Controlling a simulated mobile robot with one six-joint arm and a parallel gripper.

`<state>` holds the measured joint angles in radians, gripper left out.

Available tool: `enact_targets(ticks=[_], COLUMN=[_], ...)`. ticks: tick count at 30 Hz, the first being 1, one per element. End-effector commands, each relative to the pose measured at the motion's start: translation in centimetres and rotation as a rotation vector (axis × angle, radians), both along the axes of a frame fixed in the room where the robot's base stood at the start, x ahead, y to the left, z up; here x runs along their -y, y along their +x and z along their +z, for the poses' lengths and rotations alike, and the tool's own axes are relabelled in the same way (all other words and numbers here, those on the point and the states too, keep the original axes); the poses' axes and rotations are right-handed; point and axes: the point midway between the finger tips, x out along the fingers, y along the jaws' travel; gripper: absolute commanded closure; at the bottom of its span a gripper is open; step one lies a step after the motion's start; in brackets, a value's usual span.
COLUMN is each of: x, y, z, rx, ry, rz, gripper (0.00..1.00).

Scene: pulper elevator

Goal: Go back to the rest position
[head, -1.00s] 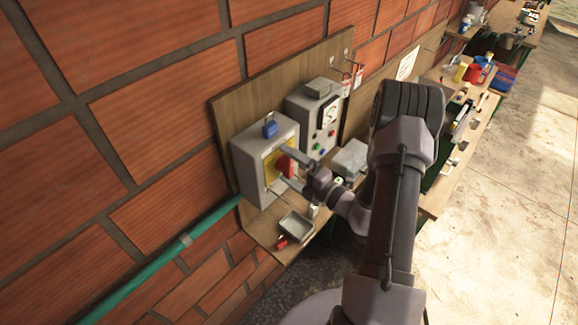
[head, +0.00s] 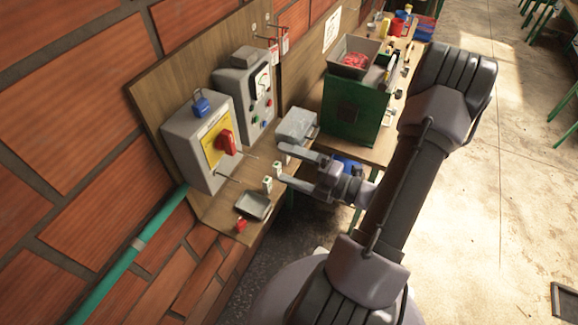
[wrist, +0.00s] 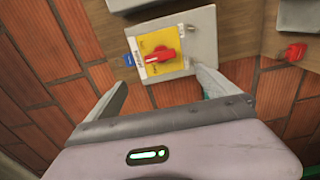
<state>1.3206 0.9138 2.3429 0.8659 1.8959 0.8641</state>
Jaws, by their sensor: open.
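My gripper (head: 281,164) is open and empty in the head view, its two fingers pointing left toward the wall board. It is apart from the grey switch box (head: 180,150), with a clear gap between. The box has a yellow plate and a red rotary knob (head: 225,143), and a blue padlock (head: 201,103) sits at its top. In the wrist view, the open fingers (wrist: 160,85) frame the grey box, and the red knob (wrist: 160,54) shows ahead between them. My arm stretches from the bottom right of the head view.
A shelf below the board holds a small grey tray (head: 254,205), a red padlock (head: 240,225) and small white-green items. A grey meter panel (head: 247,98) stands behind the switch box. Open floor (head: 510,150) is at right.

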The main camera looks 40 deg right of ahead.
Motion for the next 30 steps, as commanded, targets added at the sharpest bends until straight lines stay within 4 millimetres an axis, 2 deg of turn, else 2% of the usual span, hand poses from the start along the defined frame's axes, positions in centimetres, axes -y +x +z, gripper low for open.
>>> enact_targets(ticks=[10,11,13,14,16,18,19,21,22,24,26,27,30], x=[-0.2,-0.6,-3.2,-5.1,-10.9,-16.4,-18.3,-21.4,-22.2,-23.3,-23.6,-23.7,-23.9], y=[0.1,0.3,1.0,1.3,1.2,-0.4,-1.4,-3.8,-4.8,-6.5,-7.3,-7.5,-7.5], z=[-0.1,-0.3,-1.3,-2.0,-4.6,-8.0,-9.5,-13.1,-14.6,-17.8,-19.8,-20.6,-21.3], rx=[0.001,0.003,0.026,0.046,0.135,0.284,0.363,0.579,0.686,0.961,1.206,-1.317,-1.250], ry=[-0.007,-0.029,-0.159,-0.255,-0.550,-0.894,-1.038,-1.374,-1.516,-1.843,-2.103,2.189,1.917], rz=[0.008,0.028,0.152,0.243,0.525,0.840,0.969,1.251,1.362,1.587,1.732,-1.739,-1.393], gripper=[0.02,0.02,0.02,0.02,0.02,0.02,0.02,0.02,0.02,0.02,0.02,0.02,0.02])
